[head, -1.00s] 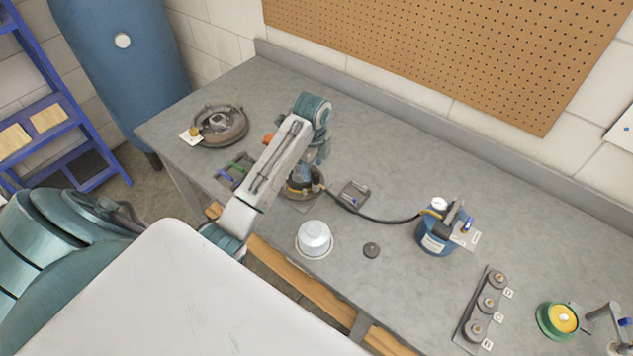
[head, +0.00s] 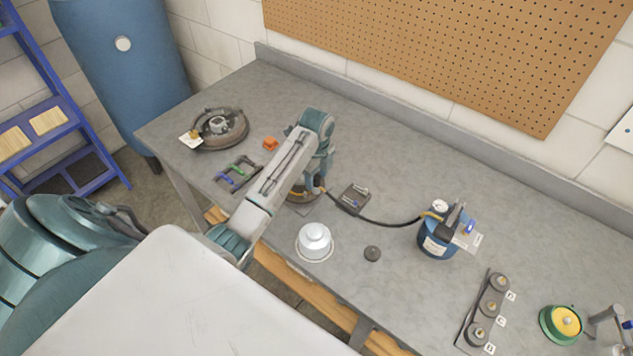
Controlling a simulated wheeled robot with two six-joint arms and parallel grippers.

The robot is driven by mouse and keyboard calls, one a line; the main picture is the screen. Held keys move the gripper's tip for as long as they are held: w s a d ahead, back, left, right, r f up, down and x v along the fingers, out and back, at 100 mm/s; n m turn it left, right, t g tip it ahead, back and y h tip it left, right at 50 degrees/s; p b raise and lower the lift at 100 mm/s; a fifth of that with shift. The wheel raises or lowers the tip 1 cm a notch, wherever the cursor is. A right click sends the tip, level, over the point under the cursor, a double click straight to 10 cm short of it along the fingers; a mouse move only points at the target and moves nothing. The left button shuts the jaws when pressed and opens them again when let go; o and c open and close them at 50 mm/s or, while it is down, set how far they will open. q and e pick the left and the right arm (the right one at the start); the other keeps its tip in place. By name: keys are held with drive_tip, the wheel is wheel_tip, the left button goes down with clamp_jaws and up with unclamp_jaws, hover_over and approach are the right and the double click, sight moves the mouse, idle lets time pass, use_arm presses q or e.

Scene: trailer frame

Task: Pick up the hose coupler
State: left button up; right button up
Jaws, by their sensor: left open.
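A black hose (head: 375,219) runs left across the bench from a blue canister (head: 437,242) with a gauge. Its left end, where the coupler would be, lies by a round brown part (head: 303,194), and I cannot make the coupler out clearly. My left arm reaches over from the left and bends down at the wrist. My left gripper (head: 319,184) is open, low over the hose end and the round part. Its fingertips are small and partly hidden by the wrist. My right gripper is out of view.
The back middle is clear.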

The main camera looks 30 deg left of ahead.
use_arm(q)
drive_tip(key=shift+f, duration=1.2)
clamp_jaws()
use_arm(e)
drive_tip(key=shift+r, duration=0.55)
use_arm(q)
drive_tip(key=shift+w+r, duration=0.1)
